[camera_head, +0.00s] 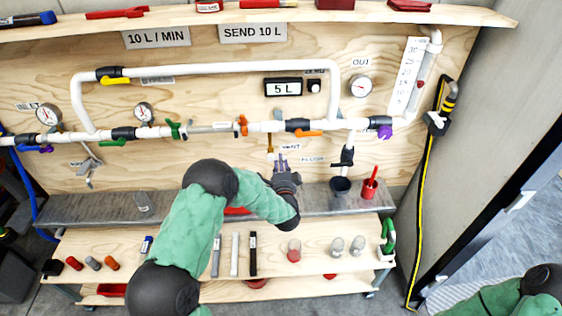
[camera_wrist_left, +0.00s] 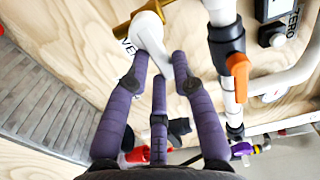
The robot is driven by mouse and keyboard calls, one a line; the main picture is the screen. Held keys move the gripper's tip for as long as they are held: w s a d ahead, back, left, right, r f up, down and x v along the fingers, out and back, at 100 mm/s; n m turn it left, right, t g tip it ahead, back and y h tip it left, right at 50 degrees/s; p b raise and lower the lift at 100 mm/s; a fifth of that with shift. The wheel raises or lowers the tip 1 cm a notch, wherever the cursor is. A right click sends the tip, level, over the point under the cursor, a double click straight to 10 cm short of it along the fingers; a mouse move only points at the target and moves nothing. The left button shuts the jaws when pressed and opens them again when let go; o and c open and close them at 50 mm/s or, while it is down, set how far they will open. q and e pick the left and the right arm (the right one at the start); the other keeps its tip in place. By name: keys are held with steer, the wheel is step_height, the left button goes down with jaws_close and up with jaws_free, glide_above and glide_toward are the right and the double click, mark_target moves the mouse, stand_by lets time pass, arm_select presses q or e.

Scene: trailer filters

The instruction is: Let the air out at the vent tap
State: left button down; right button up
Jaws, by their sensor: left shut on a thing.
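The vent tap (camera_wrist_left: 148,30) has a white handle on a brass pipe (camera_wrist_left: 118,28). In the head view the brass pipe (camera_head: 270,142) hangs below the white pipe line, beside the VENT label (camera_head: 290,147). My left gripper (camera_head: 281,158) covers the handle there. In the left wrist view the purple fingers of the left gripper (camera_wrist_left: 160,62) are shut on the white handle. The part of the handle between the fingertips is partly hidden. My right gripper is out of view; only part of my right arm shows at the lower right.
An orange-handled valve (camera_head: 308,132) and a purple tap (camera_head: 385,131) sit to the right. The counter (camera_head: 284,87) reads 5 L. A wooden shelf (camera_head: 330,262) holds small parts.

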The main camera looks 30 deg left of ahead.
arm_select(q)
steer(key=shift+f+m, duration=0.15)
steer(key=shift+m, duration=0.25)
steer(key=c, duration=1)
jaws_free()
steer(key=shift+c, duration=0.2)
steer(key=shift+s, duration=0.1)
steer(key=v, duration=1.2)
steer(key=shift+f, duration=0.1)
